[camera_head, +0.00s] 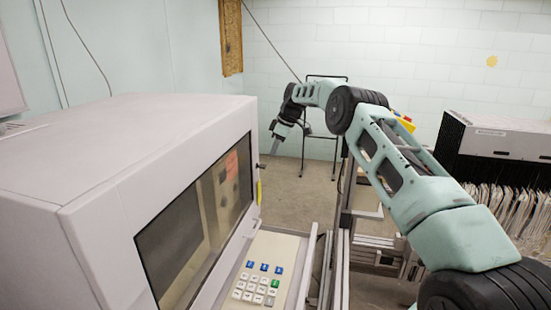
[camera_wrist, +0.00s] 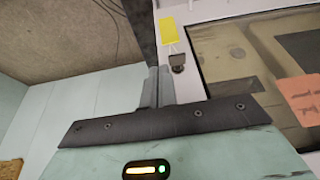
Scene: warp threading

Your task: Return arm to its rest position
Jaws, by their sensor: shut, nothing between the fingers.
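My gripper (camera_head: 273,151) hangs at the end of my raised arm in the head view, pointing down, to the right of the large white machine (camera_head: 90,150). In the wrist view my gripper (camera_wrist: 158,72) shows its two grey fingers pressed together, with nothing between them. Beyond the fingertips in that view is the machine's white front edge with a yellow tag (camera_wrist: 169,30) and a small dark latch (camera_wrist: 178,62). My gripper looks apart from the machine, but the exact gap cannot be told.
The machine has a dark window (camera_head: 195,228) with an orange label and a keypad panel (camera_head: 262,272). A metal frame (camera_head: 338,262) stands beside it. A black and white unit (camera_head: 495,140) with many hanging strips stands at the right. Open floor (camera_head: 300,195) lies behind.

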